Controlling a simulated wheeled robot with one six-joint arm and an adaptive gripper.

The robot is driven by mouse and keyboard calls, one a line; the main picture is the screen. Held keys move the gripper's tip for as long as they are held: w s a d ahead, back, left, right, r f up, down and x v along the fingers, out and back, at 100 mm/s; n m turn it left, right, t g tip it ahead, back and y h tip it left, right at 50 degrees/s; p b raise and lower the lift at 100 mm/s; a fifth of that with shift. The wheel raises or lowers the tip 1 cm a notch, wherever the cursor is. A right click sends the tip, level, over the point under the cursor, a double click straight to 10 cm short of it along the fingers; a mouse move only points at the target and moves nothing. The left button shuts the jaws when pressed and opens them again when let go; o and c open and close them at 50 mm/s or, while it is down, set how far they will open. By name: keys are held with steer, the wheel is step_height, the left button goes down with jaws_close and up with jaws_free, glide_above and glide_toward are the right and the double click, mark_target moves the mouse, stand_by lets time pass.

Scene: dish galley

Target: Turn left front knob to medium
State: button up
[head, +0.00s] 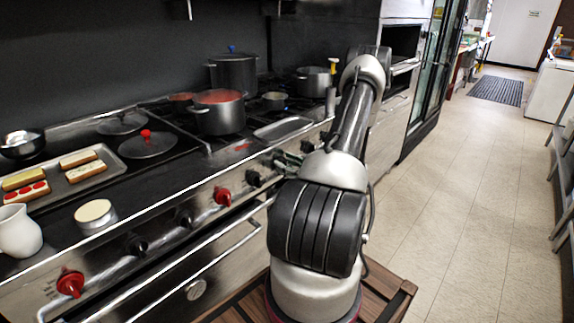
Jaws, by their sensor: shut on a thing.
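The stove's front panel (160,232) carries a row of knobs. A red knob (70,283) is at the lower left and another red knob (222,196) is near the middle. Black knobs (135,244) sit between them, and one more black knob (254,178) is just left of my gripper. My gripper (284,163) is at the panel, right of that black knob, shut on a stove knob that its fingers and my arm mostly hide. I cannot tell that knob's setting, or from labels which knob is the left front one.
A pot of red sauce (218,112), a dark pot (234,73) and a smaller pot (313,81) stand on the stove. A tray of food (75,187), a white jug (18,232) and a round tin (95,216) are at left. An oven handle (205,265) runs below the knobs. The floor (465,190) at right is clear.

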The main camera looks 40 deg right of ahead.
steer(key=n, duration=0.6)
steer(key=shift+a+f, duration=0.15)
steer(key=shift+a, duration=0.2)
steer(key=n, duration=0.5)
steer(key=shift+a+f+n, duration=0.2)
steer(key=shift+f+n, duration=0.05)
steer(key=shift+n, duration=0.05)
steer(key=shift+s, duration=0.1)
steer(key=o, duration=1)
steer(key=shift+s, duration=0.1)
steer(key=s, duration=1.1)
steer(key=shift+s+d, duration=0.35)
steer(key=shift+d, duration=0.1)
